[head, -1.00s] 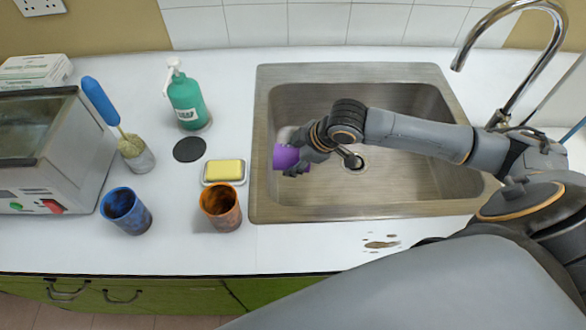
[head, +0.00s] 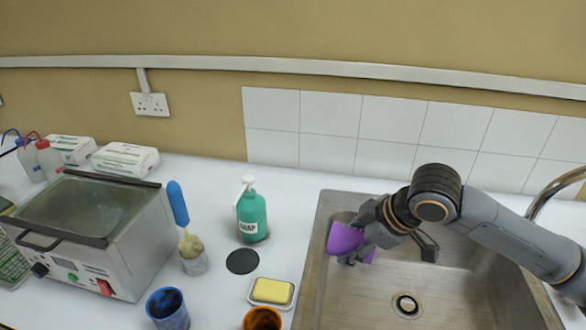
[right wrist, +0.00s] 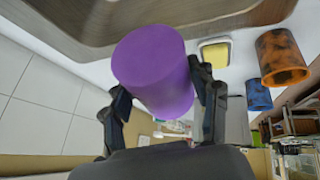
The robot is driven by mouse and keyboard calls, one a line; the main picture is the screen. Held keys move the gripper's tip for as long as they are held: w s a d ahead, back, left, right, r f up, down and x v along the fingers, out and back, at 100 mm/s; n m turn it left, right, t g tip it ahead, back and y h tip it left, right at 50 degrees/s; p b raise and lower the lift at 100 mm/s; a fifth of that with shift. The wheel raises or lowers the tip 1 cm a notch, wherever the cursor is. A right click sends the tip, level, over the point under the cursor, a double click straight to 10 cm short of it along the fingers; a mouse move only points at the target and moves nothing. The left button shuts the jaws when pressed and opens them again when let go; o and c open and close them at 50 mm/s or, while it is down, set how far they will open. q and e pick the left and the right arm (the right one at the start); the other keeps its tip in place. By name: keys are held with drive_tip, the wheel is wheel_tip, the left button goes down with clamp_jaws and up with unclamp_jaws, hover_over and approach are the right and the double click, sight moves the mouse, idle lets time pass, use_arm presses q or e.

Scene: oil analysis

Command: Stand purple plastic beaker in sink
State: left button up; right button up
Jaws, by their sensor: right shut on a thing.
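The purple plastic beaker (head: 346,240) is held tilted, close to lying on its side, over the left part of the sink (head: 330,290). My right gripper (head: 372,238) is shut on it; in the right wrist view the two fingers (right wrist: 165,105) press on either side of the purple beaker (right wrist: 150,65). I cannot tell whether the beaker touches the sink. The sink's drain (head: 406,305) shows in the basin floor. My left gripper does not show.
Left of the sink are a soap dish with yellow soap (head: 272,291), an orange beaker (head: 262,318), a blue beaker (head: 168,308), a green soap bottle (head: 251,216), a black disc (head: 242,261) and a brush in a holder (head: 192,252). The tap (head: 560,185) rises at the right.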

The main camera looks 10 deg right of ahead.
drive_tip(key=shift+s+a+f+m+t+h, duration=0.2)
drive_tip(key=shift+s+a+f+m+h, duration=0.15)
drive_tip(key=shift+a+f+m, duration=0.35)
drive_tip(key=shift+s+a+f+m+t+h, duration=0.25)
drive_tip(key=shift+a+m+h, duration=0.15)
drive_tip(key=shift+m, duration=0.6)
drive_tip(key=m+h, duration=0.1)
drive_tip(key=m, duration=0.2)
drive_tip(key=a+m+h, duration=0.1)
drive_tip(key=m+h, duration=0.1)
drive_tip(key=m, duration=0.1)
drive_tip(key=s+m+g+h, duration=0.1)
drive_tip(key=m+h, duration=0.1)
drive_tip(key=m, duration=0.1)
drive_tip(key=shift+a, duration=0.35)
